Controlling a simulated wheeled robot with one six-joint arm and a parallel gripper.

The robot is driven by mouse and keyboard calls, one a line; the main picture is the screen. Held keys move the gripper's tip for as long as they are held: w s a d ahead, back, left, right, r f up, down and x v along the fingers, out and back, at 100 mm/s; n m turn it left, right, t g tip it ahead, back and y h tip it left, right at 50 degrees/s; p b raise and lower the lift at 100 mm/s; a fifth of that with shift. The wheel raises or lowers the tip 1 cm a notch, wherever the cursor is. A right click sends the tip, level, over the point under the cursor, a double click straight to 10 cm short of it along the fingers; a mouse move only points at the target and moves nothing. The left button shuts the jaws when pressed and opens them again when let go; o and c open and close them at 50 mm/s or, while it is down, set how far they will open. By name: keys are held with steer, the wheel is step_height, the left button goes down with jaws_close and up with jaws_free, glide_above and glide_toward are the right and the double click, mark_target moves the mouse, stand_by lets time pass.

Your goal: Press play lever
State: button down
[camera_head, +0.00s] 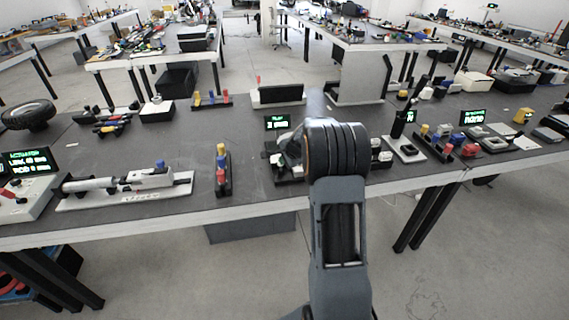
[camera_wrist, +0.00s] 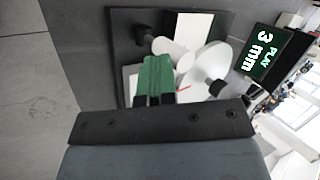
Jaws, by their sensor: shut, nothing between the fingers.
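The play device has a small screen (camera_head: 277,122) reading PLAY 3 mm, which also shows in the wrist view (camera_wrist: 268,53). Its black base (camera_wrist: 125,50) carries a white block, a white cylinder (camera_wrist: 172,56), a white disc (camera_wrist: 206,68), a thin red mark and two black knobs, one at the left (camera_wrist: 144,33) and one by the disc (camera_wrist: 217,88). I cannot tell which part is the lever. My gripper (camera_wrist: 155,72) has green fingertips, shut and empty, over the device beside the cylinder. Whether they touch is unclear. In the head view my arm hides the gripper and part of the device.
A black lever stand (camera_head: 404,145) and another coloured stand (camera_head: 448,145) are at the right. The table front edge (camera_head: 140,227) is near; bare tabletop lies between the rigs.

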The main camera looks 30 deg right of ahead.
steer(key=s+v, duration=0.1)
steer(key=v, duration=1.1)
steer(key=shift+d+f, duration=0.2)
steer(key=shift+f, duration=0.15)
steer(key=s+a+f+n+g, duration=0.3)
steer(key=s+a+n, duration=0.15)
steer(key=s, duration=0.25)
steer(key=s+a+r+n+h+p, duration=0.1)
steer(key=s+a+r+n+p, duration=0.2)
steer(key=s+a+n, duration=0.9)
steer(key=s+a+r, duration=0.3)
steer(key=s+a, duration=0.1)
steer(key=shift+n, duration=0.35)
